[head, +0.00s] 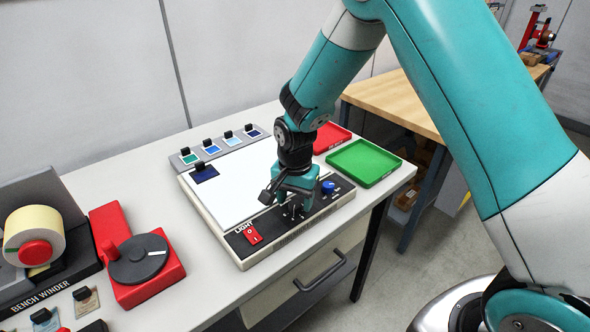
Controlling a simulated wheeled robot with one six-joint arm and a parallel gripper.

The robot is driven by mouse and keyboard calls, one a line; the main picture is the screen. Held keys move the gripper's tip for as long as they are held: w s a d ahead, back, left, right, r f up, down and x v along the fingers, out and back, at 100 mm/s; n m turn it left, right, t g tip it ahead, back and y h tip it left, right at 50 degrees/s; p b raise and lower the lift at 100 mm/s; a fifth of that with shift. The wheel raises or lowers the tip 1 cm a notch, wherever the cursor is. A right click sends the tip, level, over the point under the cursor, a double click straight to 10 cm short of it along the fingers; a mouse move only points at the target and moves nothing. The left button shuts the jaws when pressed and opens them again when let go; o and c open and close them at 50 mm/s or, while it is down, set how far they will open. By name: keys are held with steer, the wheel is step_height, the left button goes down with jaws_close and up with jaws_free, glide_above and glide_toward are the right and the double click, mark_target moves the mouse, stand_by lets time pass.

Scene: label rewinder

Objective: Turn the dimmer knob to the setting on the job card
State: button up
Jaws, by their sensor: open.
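A light box (237,184) with a bright white top lies on the bench, with a black control strip along its front edge. My gripper (292,209) is open and points down over the middle of this strip, hiding part of it. White marks show beside its fingers; whether it touches anything there I cannot tell. A blue knob (328,187) stands on the strip just right of my gripper. Whether this is the dimmer knob, or another knob is hidden under the gripper, I cannot tell. No card in view is legible as the job card.
A red LIGHT switch (253,236) is left of my gripper. A green tray (363,162) and a red tray (331,137) lie to the right. Colour samples in a grey rack (219,147) stand behind. A red crank unit (137,259) and the bench winder (35,238) are at left.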

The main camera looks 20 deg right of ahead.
mark_target(295, 204)
step_height(295, 204, up, 16)
steer(key=b, duration=0.2)
steer(key=shift+r, duration=0.15)
